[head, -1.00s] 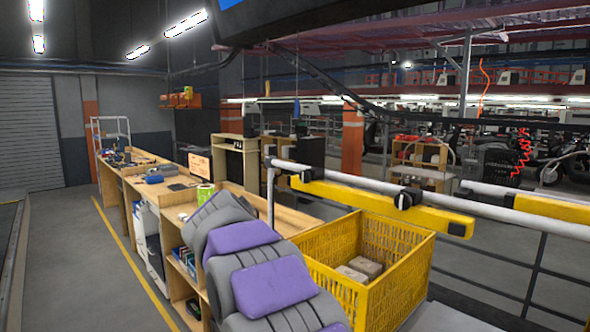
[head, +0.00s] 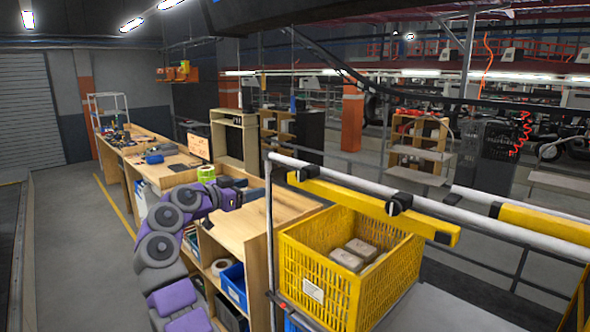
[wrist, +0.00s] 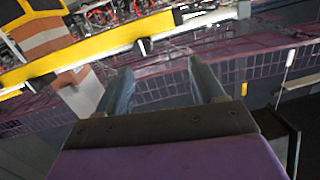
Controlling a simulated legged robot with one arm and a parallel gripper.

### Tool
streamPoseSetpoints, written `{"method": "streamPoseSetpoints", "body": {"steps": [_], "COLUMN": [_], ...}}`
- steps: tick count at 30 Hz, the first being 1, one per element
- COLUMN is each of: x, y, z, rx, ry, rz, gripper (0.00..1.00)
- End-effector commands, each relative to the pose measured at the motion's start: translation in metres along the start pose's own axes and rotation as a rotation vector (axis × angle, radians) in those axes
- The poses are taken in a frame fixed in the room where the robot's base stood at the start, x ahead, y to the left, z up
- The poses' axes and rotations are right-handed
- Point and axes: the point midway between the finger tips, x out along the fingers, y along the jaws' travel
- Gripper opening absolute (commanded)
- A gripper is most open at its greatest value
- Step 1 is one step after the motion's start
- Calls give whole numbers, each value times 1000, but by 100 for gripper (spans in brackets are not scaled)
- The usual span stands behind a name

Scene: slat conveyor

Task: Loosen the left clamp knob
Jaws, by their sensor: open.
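A yellow bar (head: 360,200) is mounted along a white rail, with dark clamp pieces on it. The left clamp knob (head: 305,173) is black and sits near the bar's left end. A second black knob (head: 398,203) is farther right on it. In the wrist view a yellow bar (wrist: 100,52) crosses the upper left, with a dark knob (wrist: 143,46) on its lower edge; I cannot tell which knob that is. My gripper (wrist: 163,88) is open and empty, its two blue-grey fingers apart. In the head view my gripper (head: 258,194) is small, left of the bar, touching no knob.
A yellow crate (head: 318,285) holding grey blocks stands below the bar. The white rail (head: 470,218) and its post (head: 270,240) are close to my arm. A wooden workbench (head: 255,228) with blue bins is behind the arm. The floor at left is clear.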

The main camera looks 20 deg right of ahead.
Motion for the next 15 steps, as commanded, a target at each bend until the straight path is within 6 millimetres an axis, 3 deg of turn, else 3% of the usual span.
{"method": "streamPoseSetpoints", "body": {"steps": [3,9,15], "x": [-13,-22,-12], "y": [8,24,30], "z": [-3,-4,-6], "rx": [95,193,216], "ry": [51,98,108], "rz": [24,54,63], "gripper": [68,68,68]}}
